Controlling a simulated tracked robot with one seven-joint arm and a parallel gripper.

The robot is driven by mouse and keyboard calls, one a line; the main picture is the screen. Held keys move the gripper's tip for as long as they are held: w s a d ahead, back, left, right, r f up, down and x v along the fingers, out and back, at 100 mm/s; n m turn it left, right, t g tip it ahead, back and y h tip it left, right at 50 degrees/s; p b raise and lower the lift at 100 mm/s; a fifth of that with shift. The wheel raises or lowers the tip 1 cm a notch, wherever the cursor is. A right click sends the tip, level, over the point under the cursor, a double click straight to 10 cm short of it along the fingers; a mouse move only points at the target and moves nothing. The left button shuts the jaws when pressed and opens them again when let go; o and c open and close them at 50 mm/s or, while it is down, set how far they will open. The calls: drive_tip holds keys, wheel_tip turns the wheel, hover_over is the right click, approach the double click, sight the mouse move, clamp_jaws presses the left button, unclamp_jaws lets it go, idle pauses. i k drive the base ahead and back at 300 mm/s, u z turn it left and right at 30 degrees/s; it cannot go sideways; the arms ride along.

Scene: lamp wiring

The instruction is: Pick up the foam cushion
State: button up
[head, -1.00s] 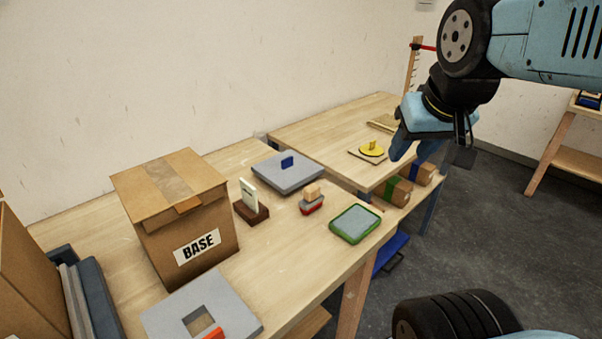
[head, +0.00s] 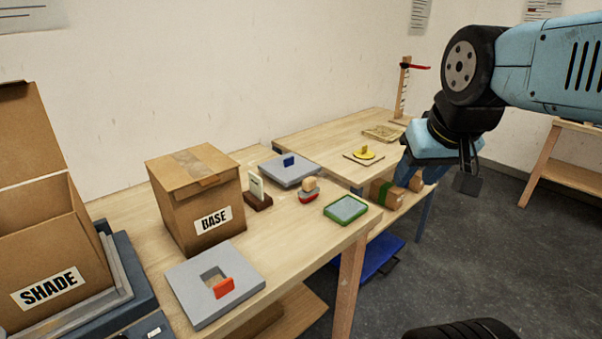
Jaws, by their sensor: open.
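Two grey foam-like slabs lie on the near bench, and I cannot tell for certain which is the cushion. One grey slab (head: 190,291) has a square hole and an upright red tab (head: 223,288); it lies flat near the front edge. The other grey slab (head: 283,174) has a blue tab (head: 288,160) and lies farther back. My gripper (head: 452,178) is open and hangs at the right, apart from both slabs. Its fingers are partly hidden by the wrist.
A closed BASE box (head: 176,205) and an open SHADE box (head: 40,250) stand on the left. A green-rimmed tray (head: 345,208), a small stacked block (head: 308,190) and a card holder (head: 257,200) are nearby. A second bench (head: 325,150) stands behind, holding a yellow-knobbed plate (head: 364,154).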

sight(287, 169)
drive_tip(key=u, duration=0.2)
drive_tip(key=i, duration=0.9)
drive_tip(key=z, duration=0.1)
